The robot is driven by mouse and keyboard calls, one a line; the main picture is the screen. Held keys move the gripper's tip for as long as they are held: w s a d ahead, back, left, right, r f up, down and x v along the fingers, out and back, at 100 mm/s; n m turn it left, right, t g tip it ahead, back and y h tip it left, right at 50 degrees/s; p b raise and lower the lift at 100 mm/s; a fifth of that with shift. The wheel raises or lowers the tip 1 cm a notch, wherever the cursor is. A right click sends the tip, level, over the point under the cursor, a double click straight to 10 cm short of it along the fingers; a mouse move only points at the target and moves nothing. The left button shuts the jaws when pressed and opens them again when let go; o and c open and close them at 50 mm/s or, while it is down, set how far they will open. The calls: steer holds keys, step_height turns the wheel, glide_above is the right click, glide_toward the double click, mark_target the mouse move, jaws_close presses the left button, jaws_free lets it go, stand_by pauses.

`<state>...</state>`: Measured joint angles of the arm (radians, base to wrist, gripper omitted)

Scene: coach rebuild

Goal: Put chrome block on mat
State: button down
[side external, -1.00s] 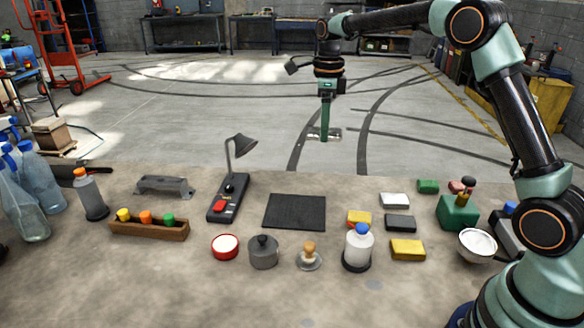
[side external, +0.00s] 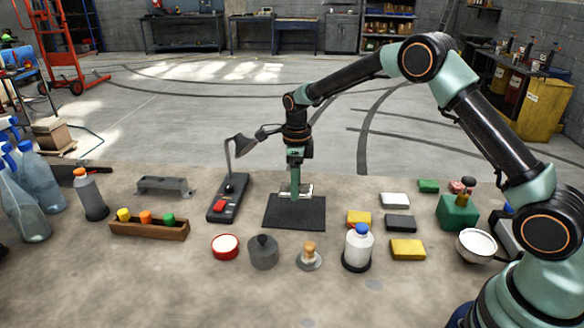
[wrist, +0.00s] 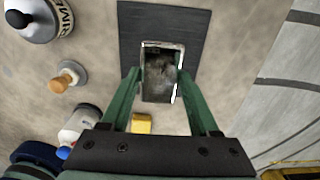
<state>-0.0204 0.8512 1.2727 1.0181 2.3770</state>
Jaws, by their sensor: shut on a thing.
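The chrome block (wrist: 160,75) is a shiny mirror-like block between the two green fingers of my gripper (wrist: 163,77) in the wrist view. In the side view my gripper (side external: 295,190) points down and is shut on the chrome block (side external: 305,189). The block is over the far part of the black mat (side external: 294,214). Whether it touches the mat or is held just above it, I cannot tell. The mat also shows around the block in the wrist view (wrist: 135,35). My fingers partly hide the block in the side view.
A lamp on a dark base with a red button (side external: 229,198) stands just left of the mat. A grey pot (side external: 263,253), a wooden-knobbed item (side external: 309,257) and a white bottle (side external: 358,248) stand in front. Several coloured blocks, including a dark one (side external: 400,223), lie to the right.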

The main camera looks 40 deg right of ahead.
mark_target(296, 211)
steer(key=shift+f, duration=2.7)
steer(key=shift+f, duration=0.15)
steer(key=shift+c, duration=0.6)
jaws_free()
